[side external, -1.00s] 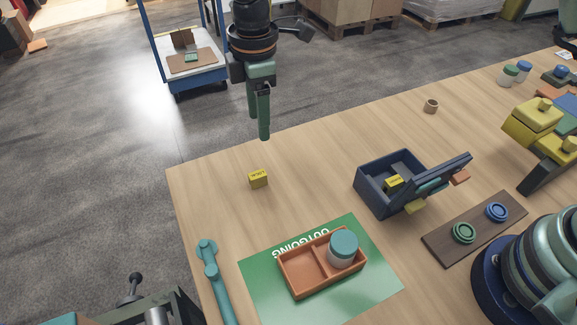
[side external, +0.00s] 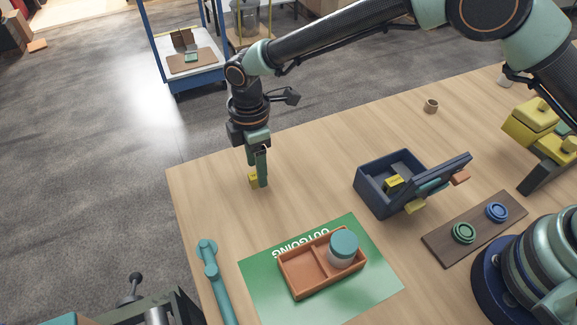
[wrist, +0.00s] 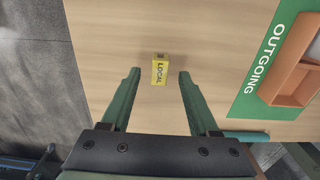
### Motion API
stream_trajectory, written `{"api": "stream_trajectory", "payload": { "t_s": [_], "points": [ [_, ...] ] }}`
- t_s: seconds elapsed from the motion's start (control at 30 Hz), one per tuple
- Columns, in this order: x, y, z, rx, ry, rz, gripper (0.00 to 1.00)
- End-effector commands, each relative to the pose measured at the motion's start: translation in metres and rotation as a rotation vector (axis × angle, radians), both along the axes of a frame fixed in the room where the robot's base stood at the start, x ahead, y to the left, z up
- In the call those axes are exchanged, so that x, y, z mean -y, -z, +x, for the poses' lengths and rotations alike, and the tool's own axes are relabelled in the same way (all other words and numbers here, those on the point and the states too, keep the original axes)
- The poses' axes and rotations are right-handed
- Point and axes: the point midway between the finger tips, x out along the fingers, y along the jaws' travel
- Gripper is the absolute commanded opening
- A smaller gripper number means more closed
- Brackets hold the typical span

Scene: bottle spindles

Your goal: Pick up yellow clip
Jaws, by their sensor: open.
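The yellow clip (wrist: 160,72) is a small block marked LOCAL, lying on the wooden table. In the wrist view it lies just ahead of the gap between my fingertips. My gripper (wrist: 158,76) is open, one green finger to each side, with nothing held. In the side view my gripper (side external: 260,184) points down at the clip (side external: 252,178), and a finger hides part of it. I cannot tell whether the fingers touch the clip. A second yellow block (side external: 394,182) sits inside the blue box.
The blue box (side external: 365,188) has its lid raised. An orange tray (side external: 297,277) with a teal-lidded jar (side external: 344,246) stands on the green OUTGOING mat (side external: 262,287). A teal bar (side external: 212,275) lies at the left edge. The table around the clip is clear.

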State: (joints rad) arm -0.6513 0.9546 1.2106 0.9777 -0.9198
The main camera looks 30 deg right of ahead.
Motion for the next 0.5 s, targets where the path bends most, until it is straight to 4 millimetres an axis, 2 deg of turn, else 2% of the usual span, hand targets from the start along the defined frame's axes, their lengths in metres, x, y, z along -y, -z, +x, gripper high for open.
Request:
{"api": "stream_trajectory", "payload": {
  "t_s": [0.03,0.17,0.43,0.5],
  "points": [
    [0.000,0.008,0.000,-0.001,0.000,-0.001,0.61],
    [0.000,0.019,0.000,0.000,0.000,0.000,0.61],
    [0.000,0.021,0.000,0.002,0.000,0.001,0.61],
    [0.000,0.021,0.000,0.002,0.000,0.001,0.34]
  ]
}}
